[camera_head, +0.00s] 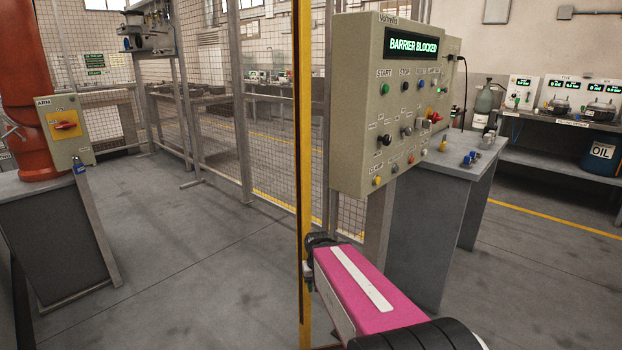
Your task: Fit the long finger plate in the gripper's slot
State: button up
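A pink arm link with a white strip, which appears to be mine, reaches in from the bottom right to a dark joint beside the yellow post. I can make out no gripper fingers there, so my gripper is not clearly in view. I cannot pick out the long finger plate or the slot. A grey mechanism (147,32) stands on a tall frame at the upper left, too small to make out in detail. A control panel (395,105) displays "BARRIER BLOCKED" in green.
The yellow post (304,130) stands close beside my arm link. A grey bench (440,170) behind the panel carries small blue and yellow items. An orange column (28,90) and a box marked ARM (72,148) stand left. Mesh fencing (215,110) lies behind; open floor lies between.

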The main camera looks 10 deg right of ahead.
aim_at(487, 138)
jog(key=l, duration=1.05)
jog(key=i+l, duration=0.15)
jog(key=l, duration=1.9)
jog(key=i+l, duration=0.15)
jog(key=l, duration=1.9)
jog(key=i, duration=0.05)
